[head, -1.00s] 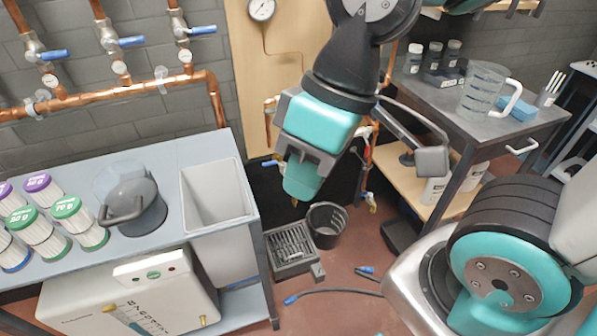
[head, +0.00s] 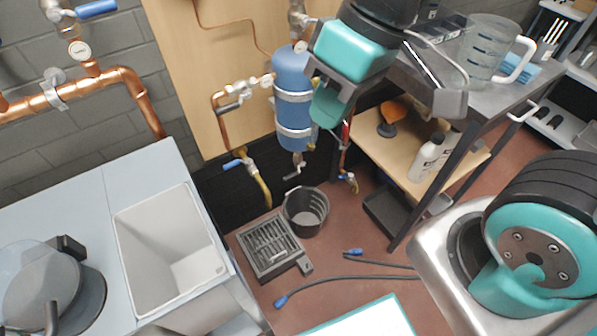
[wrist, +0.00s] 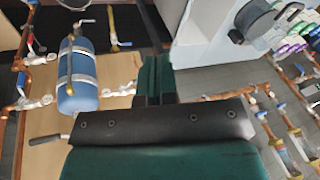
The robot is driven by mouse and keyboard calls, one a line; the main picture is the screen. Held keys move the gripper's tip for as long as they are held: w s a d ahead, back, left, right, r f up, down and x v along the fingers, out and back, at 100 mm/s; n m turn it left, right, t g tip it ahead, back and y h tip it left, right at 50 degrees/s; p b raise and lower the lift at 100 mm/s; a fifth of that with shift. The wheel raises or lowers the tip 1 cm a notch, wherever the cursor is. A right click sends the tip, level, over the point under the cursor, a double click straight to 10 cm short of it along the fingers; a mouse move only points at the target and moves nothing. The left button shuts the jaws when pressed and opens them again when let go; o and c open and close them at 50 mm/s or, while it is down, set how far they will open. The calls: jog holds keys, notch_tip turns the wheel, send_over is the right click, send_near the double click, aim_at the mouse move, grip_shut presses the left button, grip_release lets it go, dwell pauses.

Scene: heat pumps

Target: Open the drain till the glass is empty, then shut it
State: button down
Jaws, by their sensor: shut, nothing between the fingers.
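A blue upright vessel (head: 292,95) with two silver straps stands against the wooden panel in the head view. A small drain valve with a lever handle (head: 293,170) hangs under its bottom end. The wrist view shows the vessel (wrist: 82,92) upside down, with a narrow amber strip along its side (wrist: 69,70) and the drain lever (wrist: 86,22) at its upper end. I cannot tell any liquid level in the glass. My gripper (wrist: 154,62) is shut and empty, apart from the vessel. In the head view my gripper (head: 326,108) overlaps the vessel's right side.
A black bucket (head: 306,212) stands on the floor below the drain, beside a grated floor box (head: 268,247). A blue-handled valve with a yellow hose (head: 250,172) is left of the vessel. A steel-topped cart (head: 470,90) stands to the right, a bench with a sink (head: 170,240) to the left.

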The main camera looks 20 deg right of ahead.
jog(key=w+d+f+m+t+h+b, duration=0.1)
jog(key=w+f+b, duration=0.5)
jog(key=f, duration=0.3)
jog(key=w+f+m+b, duration=0.1)
jog(key=w+f+b, duration=0.4)
jog(key=f, duration=0.3)
jog(key=m+t+h+b, duration=0.2)
jog(key=t+b, duration=0.1)
jog(key=b, duration=1.1)
send_near(288, 176)
jog(key=b+x, duration=0.4)
jog(key=x, duration=0.3)
jog(key=shift+f, duration=0.15)
jog(key=shift+w+a, duration=0.1)
